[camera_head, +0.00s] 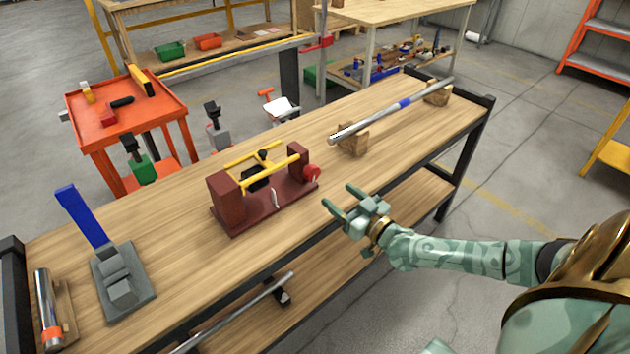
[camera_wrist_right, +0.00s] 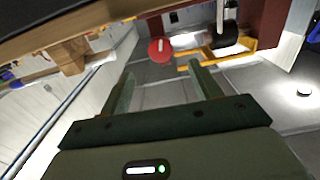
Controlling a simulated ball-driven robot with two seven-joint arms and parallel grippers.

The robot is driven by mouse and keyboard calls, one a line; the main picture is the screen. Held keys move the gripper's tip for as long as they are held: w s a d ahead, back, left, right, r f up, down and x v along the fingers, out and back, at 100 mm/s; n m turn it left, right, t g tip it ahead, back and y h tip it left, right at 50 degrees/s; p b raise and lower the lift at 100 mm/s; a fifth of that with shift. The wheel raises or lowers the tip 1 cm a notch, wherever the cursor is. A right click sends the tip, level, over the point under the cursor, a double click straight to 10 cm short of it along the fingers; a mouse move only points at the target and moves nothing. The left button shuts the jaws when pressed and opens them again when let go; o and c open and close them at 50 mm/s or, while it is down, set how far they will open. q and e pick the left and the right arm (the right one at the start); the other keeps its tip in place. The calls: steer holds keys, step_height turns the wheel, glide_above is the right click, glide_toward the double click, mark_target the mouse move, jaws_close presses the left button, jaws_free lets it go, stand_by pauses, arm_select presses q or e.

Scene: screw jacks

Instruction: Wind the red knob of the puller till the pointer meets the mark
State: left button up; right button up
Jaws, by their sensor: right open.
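The puller (camera_head: 270,208) is a dark red frame with two upright blocks and yellow rods, standing on the wooden workbench. Its red knob (camera_head: 312,172) sticks out of the right block. A black piece (camera_head: 257,180) sits between the rods, and a pale upright piece (camera_head: 275,198) stands at the front of the base; I cannot tell which is pointer or mark. My right gripper (camera_head: 337,204) is open and empty, right of and nearer than the knob, apart from it. In the right wrist view the knob (camera_wrist_right: 160,50) shows beyond the open fingers (camera_wrist_right: 160,85). My left gripper is out of view.
A long metal bar (camera_head: 390,110) rests on wooden blocks (camera_head: 352,138) at the bench's right.

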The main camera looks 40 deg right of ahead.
mark_target(315, 177)
steer(key=w+b, duration=0.1)
steer(key=w, duration=0.2)
steer(key=w+b, duration=0.1)
steer(key=w, duration=0.2)
steer(key=w+b, duration=0.1)
steer(key=w, duration=0.2)
steer(key=shift+a+f, duration=0.25)
steer(key=shift+a, duration=0.1)
steer(key=shift+w+r, duration=0.15)
steer(key=shift+w, duration=0.3)
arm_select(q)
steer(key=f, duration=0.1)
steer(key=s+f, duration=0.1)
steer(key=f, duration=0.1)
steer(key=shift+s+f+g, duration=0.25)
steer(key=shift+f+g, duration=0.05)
arm_select(e)
steer(key=c, duration=1)
